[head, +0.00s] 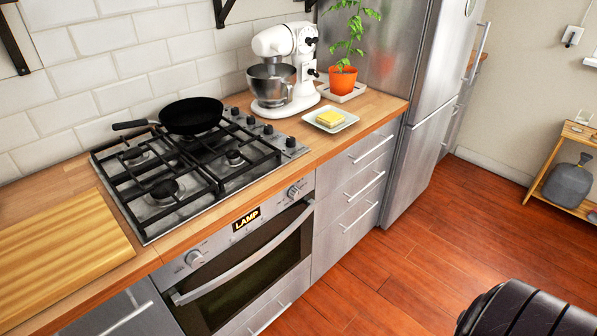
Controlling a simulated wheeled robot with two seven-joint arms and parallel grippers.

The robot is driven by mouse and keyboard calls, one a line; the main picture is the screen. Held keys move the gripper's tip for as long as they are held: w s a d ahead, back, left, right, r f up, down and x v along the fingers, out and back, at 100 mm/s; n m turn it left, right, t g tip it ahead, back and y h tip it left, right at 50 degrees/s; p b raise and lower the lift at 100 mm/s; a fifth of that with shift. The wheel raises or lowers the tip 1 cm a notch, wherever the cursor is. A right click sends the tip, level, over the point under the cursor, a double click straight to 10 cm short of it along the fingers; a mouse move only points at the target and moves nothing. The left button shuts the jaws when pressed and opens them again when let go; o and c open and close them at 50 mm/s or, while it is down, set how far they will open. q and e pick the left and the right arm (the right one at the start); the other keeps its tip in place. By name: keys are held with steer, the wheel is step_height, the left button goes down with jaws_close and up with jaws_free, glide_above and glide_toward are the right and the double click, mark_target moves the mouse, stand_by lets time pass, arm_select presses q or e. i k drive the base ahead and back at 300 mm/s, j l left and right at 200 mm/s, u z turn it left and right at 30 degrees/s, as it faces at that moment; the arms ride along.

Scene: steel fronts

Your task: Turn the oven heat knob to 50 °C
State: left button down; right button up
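The oven (245,270) is built in under the counter, with a steel control panel along its top. One round knob (194,259) is at the panel's left end and another knob (293,192) is at its right end. Neither of my grippers is in view.
A gas hob (240,178) with a black pan (191,115) sits above the oven. A cutting board (60,250) lies at left. A stand mixer (285,65), butter dish (331,119) and potted plant (343,78) stand at right. The wooden floor (410,255) before the drawers is clear.

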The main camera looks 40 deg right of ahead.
mark_target(295, 193)
steer(key=z, duration=1.1)
